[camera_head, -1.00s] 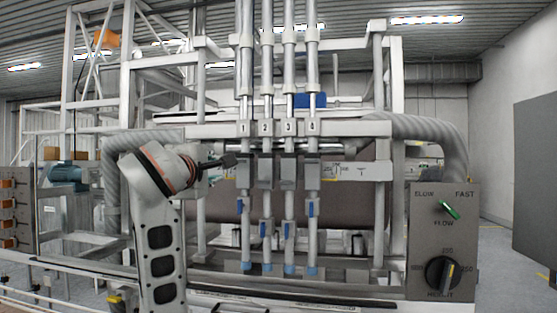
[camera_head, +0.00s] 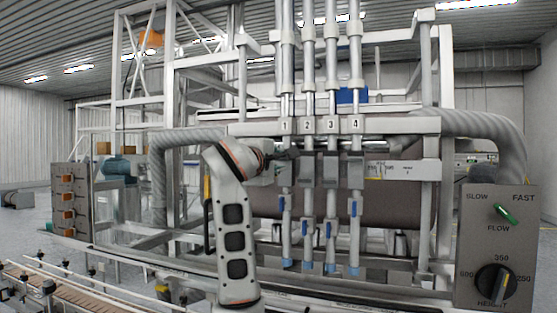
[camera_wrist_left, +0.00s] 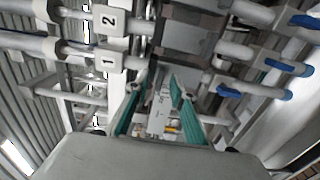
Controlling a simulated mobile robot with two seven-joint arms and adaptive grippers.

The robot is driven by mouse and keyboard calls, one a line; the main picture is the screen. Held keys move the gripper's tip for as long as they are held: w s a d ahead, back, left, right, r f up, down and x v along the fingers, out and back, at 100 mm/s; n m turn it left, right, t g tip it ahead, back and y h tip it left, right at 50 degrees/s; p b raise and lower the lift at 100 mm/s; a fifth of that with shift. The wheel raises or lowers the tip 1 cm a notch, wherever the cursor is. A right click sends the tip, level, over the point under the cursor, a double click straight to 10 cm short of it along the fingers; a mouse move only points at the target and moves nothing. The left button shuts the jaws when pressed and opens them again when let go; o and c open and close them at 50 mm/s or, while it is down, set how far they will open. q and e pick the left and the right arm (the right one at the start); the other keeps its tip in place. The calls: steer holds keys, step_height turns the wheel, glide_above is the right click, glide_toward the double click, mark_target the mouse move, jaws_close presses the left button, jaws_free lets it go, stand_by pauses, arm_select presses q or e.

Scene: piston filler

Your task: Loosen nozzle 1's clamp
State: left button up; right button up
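Nozzle 1 (camera_head: 286,205) is the leftmost of a row of upright metal tubes, under a plate marked 1 (camera_head: 284,125). A grey clamp block (camera_head: 286,174) sits on it below the plate. My left gripper (camera_head: 290,153) is at nozzle 1, just above that block, and looks dark and small. In the left wrist view its two teal fingers (camera_wrist_left: 158,84) stand apart with a gap between them. The tips are near the number 1 plate (camera_wrist_left: 108,62) and grey blocks (camera_wrist_left: 184,42). I cannot tell whether they touch the clamp. My right gripper is not in view.
Nozzles 2, 3 and 4 stand close to the right of nozzle 1, with blue handles (camera_head: 328,229) lower down. A control box (camera_head: 497,245) with knobs is at the right. A conveyor (camera_head: 60,285) is at the front left.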

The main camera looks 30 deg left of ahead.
arm_select(q)
jaws_close()
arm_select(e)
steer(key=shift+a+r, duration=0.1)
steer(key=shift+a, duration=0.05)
